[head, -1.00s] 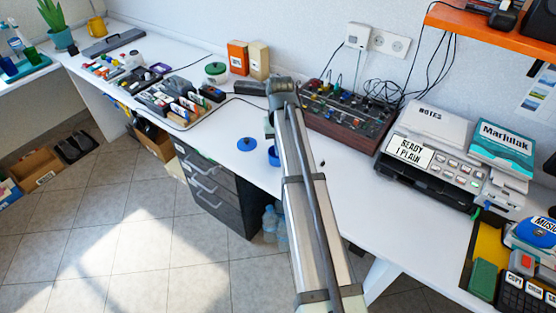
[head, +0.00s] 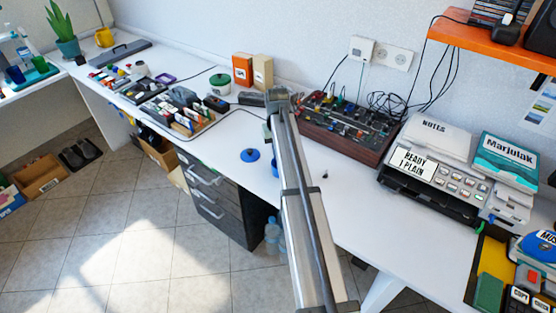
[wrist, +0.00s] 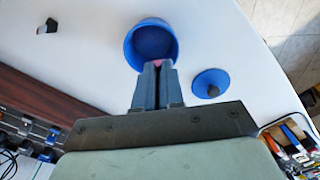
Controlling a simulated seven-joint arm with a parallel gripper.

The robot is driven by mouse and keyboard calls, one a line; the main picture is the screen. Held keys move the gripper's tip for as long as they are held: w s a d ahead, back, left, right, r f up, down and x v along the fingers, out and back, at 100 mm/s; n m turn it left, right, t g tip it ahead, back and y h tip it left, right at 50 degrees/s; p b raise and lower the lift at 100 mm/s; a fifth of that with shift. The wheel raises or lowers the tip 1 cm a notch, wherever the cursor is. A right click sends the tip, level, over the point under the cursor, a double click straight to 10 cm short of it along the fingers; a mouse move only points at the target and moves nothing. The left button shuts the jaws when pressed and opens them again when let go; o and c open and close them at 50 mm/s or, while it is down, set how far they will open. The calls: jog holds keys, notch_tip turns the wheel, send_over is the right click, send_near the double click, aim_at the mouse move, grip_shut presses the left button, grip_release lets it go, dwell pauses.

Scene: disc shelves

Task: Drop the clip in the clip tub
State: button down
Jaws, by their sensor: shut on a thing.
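My gripper (wrist: 158,66) points at the near rim of a blue open tub (wrist: 133,47) in the wrist view. Its fingers are close together on a small pink thing, the clip (wrist: 157,62), of which only a sliver shows. The fingertips overlap the tub's rim in this view; their height above it is hard to tell. The tub's visible inside looks empty. A round blue lid (wrist: 211,83) with a dark knob lies beside the tub; it also shows in the head view (head: 250,155). In the head view my arm hides the gripper's fingers and most of the tub.
A small dark object (wrist: 47,27) lies on the white desk; it also shows in the head view (head: 324,175). A brown-sided mixer panel (head: 350,126) stands behind my arm. The desk around the lid is clear.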

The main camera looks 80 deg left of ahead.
jog(key=shift+f, duration=2.2)
jog(key=shift+f, duration=0.65)
jog(key=c, duration=1.5)
grip_release()
jog(key=shift+r, duration=0.1)
notch_tip(320, 180, up, 13)
jog(key=shift+r, duration=0.1)
